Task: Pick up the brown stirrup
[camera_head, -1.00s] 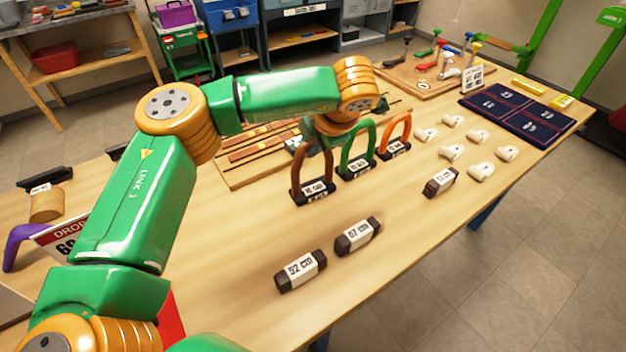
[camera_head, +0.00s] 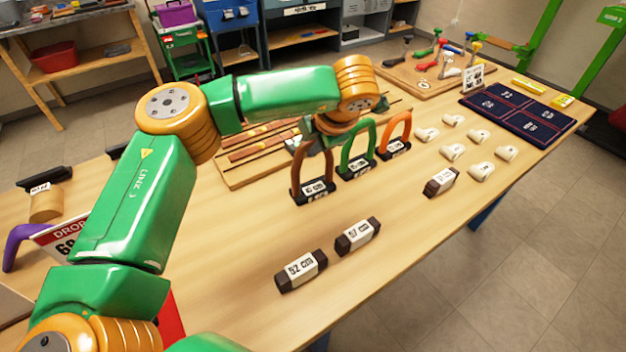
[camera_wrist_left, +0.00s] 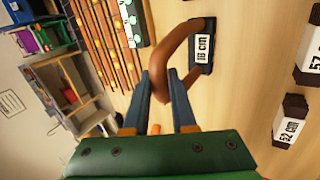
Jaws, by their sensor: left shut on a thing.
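The brown stirrup (camera_head: 298,172) stands upright on the table on a dark base with a white label. In the left wrist view its brown arch (camera_wrist_left: 176,44) passes between the two blue fingers, and the label on its base seems to read 16 cm. My left gripper (camera_head: 312,142) is at the top of this arch, partly hidden by my own wrist. In the left wrist view my left gripper (camera_wrist_left: 160,88) is shut on the top of the arch. The base appears to rest on the table. My right gripper is in neither view.
A green stirrup (camera_head: 345,160) and an orange stirrup (camera_head: 383,138) stand just right of the brown one. Dark-ended labelled blocks, 52 cm (camera_head: 301,270) and 57 cm (camera_head: 358,236), lie in front. A slatted wooden rack (camera_head: 240,160) lies behind.

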